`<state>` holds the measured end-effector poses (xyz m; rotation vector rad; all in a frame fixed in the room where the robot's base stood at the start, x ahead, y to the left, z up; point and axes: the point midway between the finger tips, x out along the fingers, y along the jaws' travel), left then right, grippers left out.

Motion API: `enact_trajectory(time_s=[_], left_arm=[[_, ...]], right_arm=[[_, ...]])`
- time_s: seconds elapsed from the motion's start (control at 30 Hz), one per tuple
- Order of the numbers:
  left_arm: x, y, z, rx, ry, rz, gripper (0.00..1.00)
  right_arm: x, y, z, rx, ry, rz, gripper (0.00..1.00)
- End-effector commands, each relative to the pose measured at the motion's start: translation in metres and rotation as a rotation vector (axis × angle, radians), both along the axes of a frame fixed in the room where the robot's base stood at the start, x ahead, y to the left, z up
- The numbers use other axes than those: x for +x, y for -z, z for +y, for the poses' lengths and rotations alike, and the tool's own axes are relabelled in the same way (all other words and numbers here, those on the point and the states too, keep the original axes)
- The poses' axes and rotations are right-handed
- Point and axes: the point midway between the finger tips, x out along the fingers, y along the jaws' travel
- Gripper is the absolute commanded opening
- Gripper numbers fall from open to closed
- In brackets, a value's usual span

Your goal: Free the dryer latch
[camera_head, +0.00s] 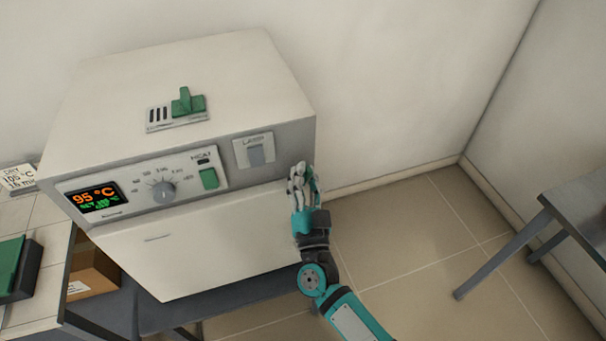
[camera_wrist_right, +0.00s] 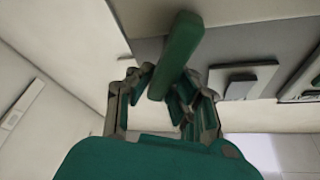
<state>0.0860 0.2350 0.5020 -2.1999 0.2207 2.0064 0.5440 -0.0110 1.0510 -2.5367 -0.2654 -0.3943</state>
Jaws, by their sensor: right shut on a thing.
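The dryer (camera_head: 200,255) is a white box with a grey control panel. My right gripper (camera_head: 302,178) is at its right front corner, just below the lamp switch. In the right wrist view, a green bar-shaped handle (camera_wrist_right: 181,50), apparently the latch, stands between the fingers of my right gripper (camera_wrist_right: 163,98). The fingers are shut on it. The gripper hides this handle in the head view. The door below the panel looks closed. My left gripper is out of view.
The panel carries a display (camera_head: 96,198) reading 95 °C, a grey knob (camera_head: 163,191), a green heat switch (camera_head: 209,178) and the lamp switch (camera_head: 255,155). A green vent slider (camera_head: 187,103) is on top. A grey table (camera_head: 578,205) stands right; floor between is clear.

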Motion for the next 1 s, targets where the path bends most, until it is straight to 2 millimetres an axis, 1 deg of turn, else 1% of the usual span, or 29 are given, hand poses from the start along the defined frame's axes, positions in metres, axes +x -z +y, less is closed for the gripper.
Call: enact_trajectory(time_s=[0.1, 0.3, 0.73, 0.77, 0.8, 0.93, 1.0], left_arm=[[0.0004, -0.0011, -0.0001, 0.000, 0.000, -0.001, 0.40], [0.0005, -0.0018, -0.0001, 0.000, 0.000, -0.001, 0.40], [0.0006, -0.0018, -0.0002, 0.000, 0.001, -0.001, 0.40], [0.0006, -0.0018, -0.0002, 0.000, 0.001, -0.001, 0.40], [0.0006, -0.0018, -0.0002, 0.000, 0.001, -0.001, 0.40], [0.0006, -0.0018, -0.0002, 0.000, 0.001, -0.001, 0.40], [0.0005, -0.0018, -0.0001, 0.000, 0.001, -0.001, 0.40]], right_arm=[[-0.0002, 0.0006, -0.0003, 0.048, 0.000, 0.017, 0.00], [0.0003, 0.0010, -0.0016, 0.091, -0.001, 0.029, 0.00], [0.0003, 0.0011, -0.0015, 0.100, -0.001, 0.032, 0.00], [0.0004, 0.0011, -0.0015, 0.100, -0.001, 0.032, 0.18], [0.0004, 0.0011, -0.0015, 0.100, -0.001, 0.032, 0.23], [0.0004, 0.0011, -0.0015, 0.100, -0.001, 0.032, 0.40], [0.0005, 0.0011, -0.0016, 0.100, -0.001, 0.032, 0.40]])
